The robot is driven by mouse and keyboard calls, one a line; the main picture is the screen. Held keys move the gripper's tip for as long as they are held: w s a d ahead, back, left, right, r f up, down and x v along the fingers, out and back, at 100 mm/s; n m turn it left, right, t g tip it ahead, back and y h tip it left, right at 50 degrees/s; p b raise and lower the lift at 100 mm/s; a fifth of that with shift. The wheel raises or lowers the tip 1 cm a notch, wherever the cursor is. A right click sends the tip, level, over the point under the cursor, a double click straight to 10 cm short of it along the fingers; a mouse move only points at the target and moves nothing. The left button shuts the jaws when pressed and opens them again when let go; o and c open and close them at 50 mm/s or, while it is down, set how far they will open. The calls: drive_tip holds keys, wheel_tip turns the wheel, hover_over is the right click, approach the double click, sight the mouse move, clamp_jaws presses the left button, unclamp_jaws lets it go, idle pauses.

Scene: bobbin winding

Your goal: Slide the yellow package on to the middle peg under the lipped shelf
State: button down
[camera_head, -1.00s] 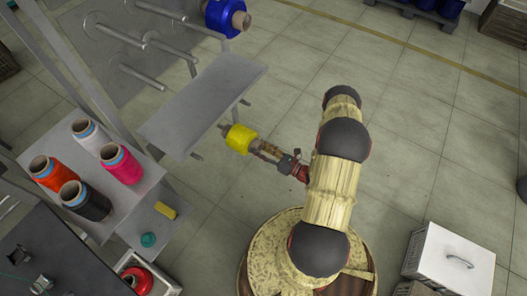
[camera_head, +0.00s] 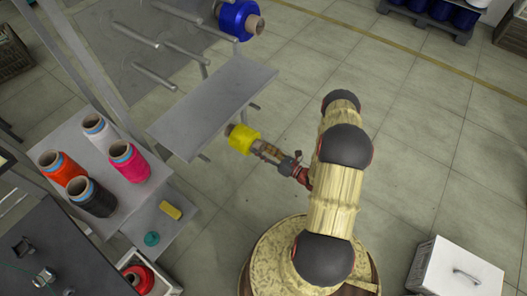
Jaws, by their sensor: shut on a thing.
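The yellow package (camera_head: 243,139) has a brown core that shows at both ends. It lies roughly level just off the right edge of the grey lipped shelf (camera_head: 213,105). My gripper (camera_head: 269,153) is shut on the core's near end, on the package's right side.
A blue package (camera_head: 240,20) sits on an upper peg. Bare pegs (camera_head: 155,76) stick out above the shelf. White, orange, black and pink packages (camera_head: 129,162) stand on a side shelf to the left. The floor to the right is clear up to a white box (camera_head: 457,272).

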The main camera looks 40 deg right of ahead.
sight(252, 144)
drive_tip(key=shift+b+x, duration=0.45)
drive_tip(key=shift+x, duration=2.15)
drive_tip(key=shift+w, duration=0.1)
drive_tip(key=shift+b+x, duration=0.7)
drive_tip(key=shift+x, duration=2.25)
drive_tip(key=shift+w, duration=0.1)
drive_tip(key=shift+b+x, duration=0.5)
drive_tip(key=shift+x, duration=1.15)
drive_tip(key=shift+f+b, duration=0.45)
